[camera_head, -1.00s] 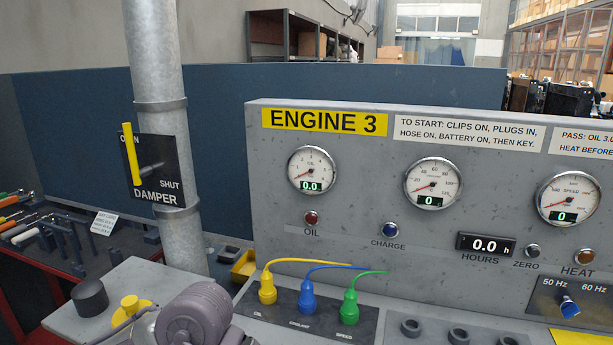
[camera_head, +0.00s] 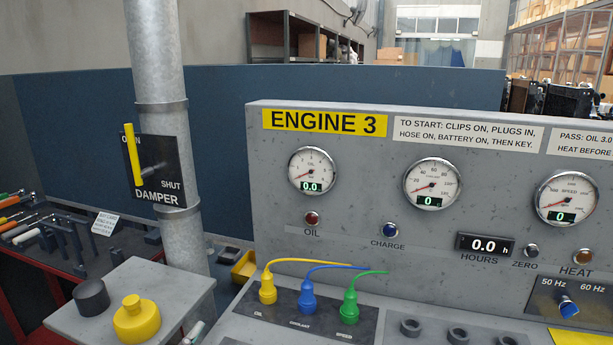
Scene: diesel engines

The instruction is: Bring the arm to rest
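Neither of my grippers is in the head view, and no arm link of mine clearly shows. The Engine 3 panel (camera_head: 400,230) stands in front of me. The yellow knob (camera_head: 137,318) sits on a grey box (camera_head: 185,287) at the lower left, fully uncovered, beside a black round knob (camera_head: 91,297). The yellow damper lever (camera_head: 133,155) stands upright at OPEN on its black plate. The oil gauge (camera_head: 312,170) reads 0.0. The middle gauge (camera_head: 432,184) and speed gauge (camera_head: 567,198) read 0. The hours counter (camera_head: 486,245) reads 0.0.
Yellow (camera_head: 268,292), blue (camera_head: 307,298) and green (camera_head: 349,307) plugs stand in the sockets labelled oil, coolant and speed. A vertical metal pipe (camera_head: 157,60) rises behind the box. A tool rack (camera_head: 60,235) is at the far left. Space above the panel is clear.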

